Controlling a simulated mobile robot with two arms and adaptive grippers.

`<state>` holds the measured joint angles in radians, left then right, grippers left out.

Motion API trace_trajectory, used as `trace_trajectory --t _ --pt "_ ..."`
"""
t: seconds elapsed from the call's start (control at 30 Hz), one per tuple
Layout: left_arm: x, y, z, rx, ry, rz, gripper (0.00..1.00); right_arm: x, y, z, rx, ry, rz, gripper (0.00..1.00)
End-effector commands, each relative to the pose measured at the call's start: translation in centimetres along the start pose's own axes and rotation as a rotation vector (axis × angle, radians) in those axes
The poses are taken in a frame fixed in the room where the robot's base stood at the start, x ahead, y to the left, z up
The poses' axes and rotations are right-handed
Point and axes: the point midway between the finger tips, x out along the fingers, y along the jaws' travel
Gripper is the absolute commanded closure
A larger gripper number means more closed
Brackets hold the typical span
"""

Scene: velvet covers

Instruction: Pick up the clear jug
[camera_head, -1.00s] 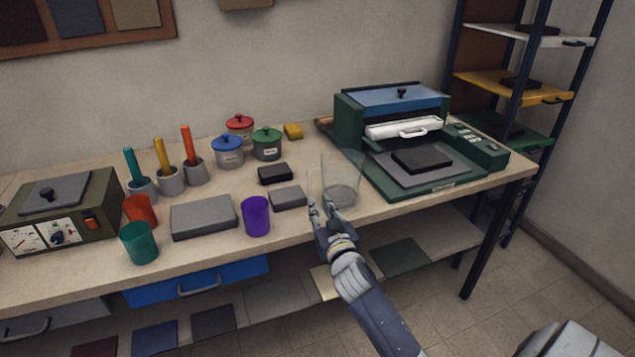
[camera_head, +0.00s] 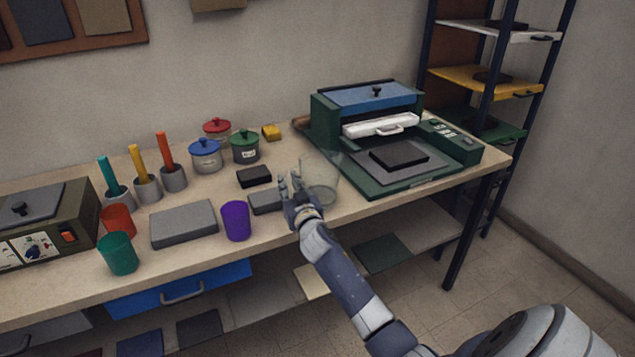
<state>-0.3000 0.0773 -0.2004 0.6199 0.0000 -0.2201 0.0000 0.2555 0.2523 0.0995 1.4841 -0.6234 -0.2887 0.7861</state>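The clear jug (camera_head: 322,178) stands upright on the bench, see-through and faint, between a small grey block and the green press. My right gripper (camera_head: 290,184) is at the jug's near left side, in front of the small grey block. Its fingertips look apart, with nothing seen between them. I cannot tell whether a finger touches the jug, and no handle can be made out. My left gripper is not in view.
The green press (camera_head: 366,186) stands close on the jug's right. The small grey block (camera_head: 264,202), a black block (camera_head: 254,176) and a purple cup (camera_head: 236,222) are on its left. Lidded pots (camera_head: 245,148) stand behind. The bench's front edge is close below.

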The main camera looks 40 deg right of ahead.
Motion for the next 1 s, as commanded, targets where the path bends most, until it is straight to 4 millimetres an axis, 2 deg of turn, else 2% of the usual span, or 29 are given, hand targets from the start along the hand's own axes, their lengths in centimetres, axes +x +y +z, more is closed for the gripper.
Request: trace_trajectory --t 0.13,0.43,0.5,0.53,1.0 --pt "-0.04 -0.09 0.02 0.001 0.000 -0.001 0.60 1.22 -0.01 -0.05 0.000 0.001 -0.001 0.81" --pt "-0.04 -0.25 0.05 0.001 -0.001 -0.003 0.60 1.46 -0.01 0.06 0.000 0.000 -0.001 0.81" --pt "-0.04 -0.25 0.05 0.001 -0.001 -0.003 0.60 1.45 -0.01 0.05 0.000 0.000 -0.001 0.96" --pt "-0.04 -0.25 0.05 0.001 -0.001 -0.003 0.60 1.45 -0.01 0.06 0.000 0.000 -0.001 1.00" --pt "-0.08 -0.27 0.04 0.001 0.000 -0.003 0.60 1.47 0.00 -0.29 -0.002 0.004 -0.001 1.00"
